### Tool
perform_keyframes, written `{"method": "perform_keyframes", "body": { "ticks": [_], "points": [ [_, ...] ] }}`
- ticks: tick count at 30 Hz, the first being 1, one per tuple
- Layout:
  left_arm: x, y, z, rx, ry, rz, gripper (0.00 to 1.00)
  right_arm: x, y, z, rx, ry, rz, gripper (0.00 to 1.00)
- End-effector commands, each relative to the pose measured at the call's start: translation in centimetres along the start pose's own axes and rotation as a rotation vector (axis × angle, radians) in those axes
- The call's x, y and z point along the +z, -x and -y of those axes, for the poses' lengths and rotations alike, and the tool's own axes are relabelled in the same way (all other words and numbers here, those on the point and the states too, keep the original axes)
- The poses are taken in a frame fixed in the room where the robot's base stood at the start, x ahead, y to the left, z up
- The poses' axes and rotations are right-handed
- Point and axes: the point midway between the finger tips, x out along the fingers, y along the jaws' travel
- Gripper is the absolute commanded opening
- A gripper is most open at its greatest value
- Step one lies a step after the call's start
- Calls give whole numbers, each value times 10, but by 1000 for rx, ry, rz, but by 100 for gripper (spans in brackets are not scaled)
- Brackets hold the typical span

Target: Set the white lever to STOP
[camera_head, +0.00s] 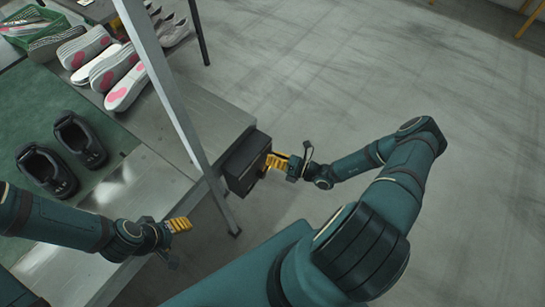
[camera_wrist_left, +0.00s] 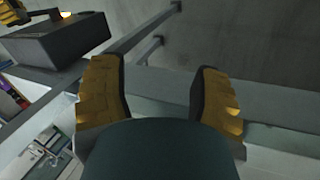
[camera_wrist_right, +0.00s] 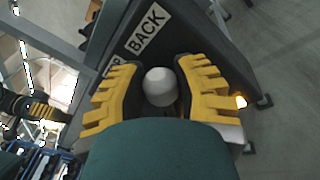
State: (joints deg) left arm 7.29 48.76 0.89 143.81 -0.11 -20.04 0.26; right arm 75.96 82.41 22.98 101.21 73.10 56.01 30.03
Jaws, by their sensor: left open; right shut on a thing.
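The white lever (camera_wrist_right: 160,87) shows as a round white knob in the right wrist view. It stands on the dark control box (camera_head: 238,168), at the side of the line. My right gripper (camera_head: 277,161) is shut on the knob, with a yellow finger on each side. A BACK label (camera_wrist_right: 149,29) lies above the knob. A second label (camera_wrist_right: 121,66), partly hidden by a finger, shows only its last letters. In the head view the lever is hidden by my gripper. My left gripper (camera_head: 179,225) is open and empty near the line's front edge.
A grey metal post (camera_head: 165,85) rises beside the control box. Black shoe pieces (camera_head: 80,139) stand on the green belt (camera_head: 30,105). Several white and pink shoes (camera_head: 84,47) lie behind.

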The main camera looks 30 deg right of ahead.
Motion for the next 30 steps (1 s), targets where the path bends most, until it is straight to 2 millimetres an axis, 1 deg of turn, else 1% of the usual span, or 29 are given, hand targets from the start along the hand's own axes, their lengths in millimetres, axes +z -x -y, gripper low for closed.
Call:
{"method": "perform_keyframes", "body": {
  "ticks": [5, 8, 15, 24, 30],
  "points": [
    [1, 9, -3, 0, 0, 3, 63, 1, -1, -5, -7, 41, -9, 0],
    [0, 18, -7, 0, 2, 4, 63, 1, -1, -10, -14, 90, -17, 0],
    [-12, 44, -17, -2, 9, -22, 63, -1, -4, -26, -40, 262, -45, 0],
    [-27, 76, -28, -6, 19, -56, 63, -9, -8, -42, -73, 485, -81, 0],
    [-29, 93, -34, -3, 20, -59, 63, -15, -10, -48, -89, 594, -97, 0]
  ]
}}
